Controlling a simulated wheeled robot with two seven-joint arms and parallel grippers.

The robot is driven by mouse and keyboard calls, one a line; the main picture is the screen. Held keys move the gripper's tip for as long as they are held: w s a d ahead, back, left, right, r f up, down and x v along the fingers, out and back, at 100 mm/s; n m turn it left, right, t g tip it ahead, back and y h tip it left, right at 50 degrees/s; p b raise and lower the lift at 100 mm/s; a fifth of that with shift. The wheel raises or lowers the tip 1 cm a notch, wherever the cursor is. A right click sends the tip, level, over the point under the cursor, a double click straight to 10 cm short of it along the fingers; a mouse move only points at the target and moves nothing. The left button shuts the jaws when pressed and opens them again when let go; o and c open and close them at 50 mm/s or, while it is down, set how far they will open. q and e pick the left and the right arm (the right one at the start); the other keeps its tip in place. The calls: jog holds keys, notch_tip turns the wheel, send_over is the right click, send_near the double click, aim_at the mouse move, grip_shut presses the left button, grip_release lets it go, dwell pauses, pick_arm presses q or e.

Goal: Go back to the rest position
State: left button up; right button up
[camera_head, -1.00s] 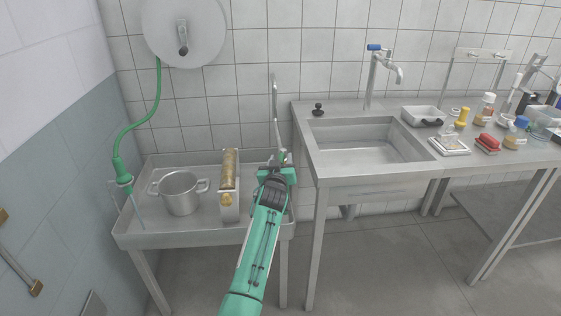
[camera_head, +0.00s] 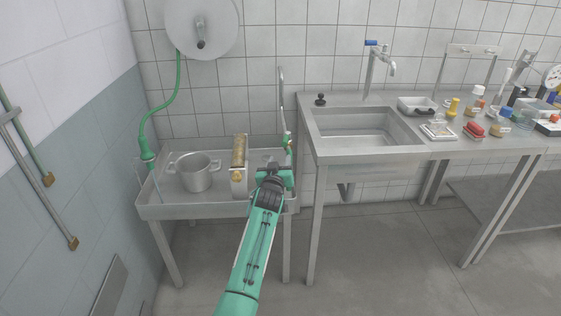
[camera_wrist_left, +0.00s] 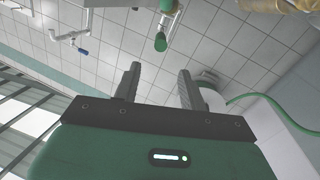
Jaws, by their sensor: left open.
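My left gripper (camera_head: 276,170) is over the front right edge of the low steel trough table, its arm coming up from the bottom of the head view. Its fingertips are hard to make out there. In the left wrist view the two dark fingers (camera_wrist_left: 157,82) stand apart with nothing between them, so it is open and empty. My right gripper is not in view.
The trough table (camera_head: 215,208) bears a steel pot (camera_head: 195,172) and a box with a brass-coloured cylinder (camera_head: 239,165). A green hose (camera_head: 177,90) hangs from a wall reel (camera_head: 201,24). A sink table (camera_head: 312,150) stands right. Floor in front is clear.

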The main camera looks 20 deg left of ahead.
pick_arm(q)
jog(key=shift+f, duration=0.1)
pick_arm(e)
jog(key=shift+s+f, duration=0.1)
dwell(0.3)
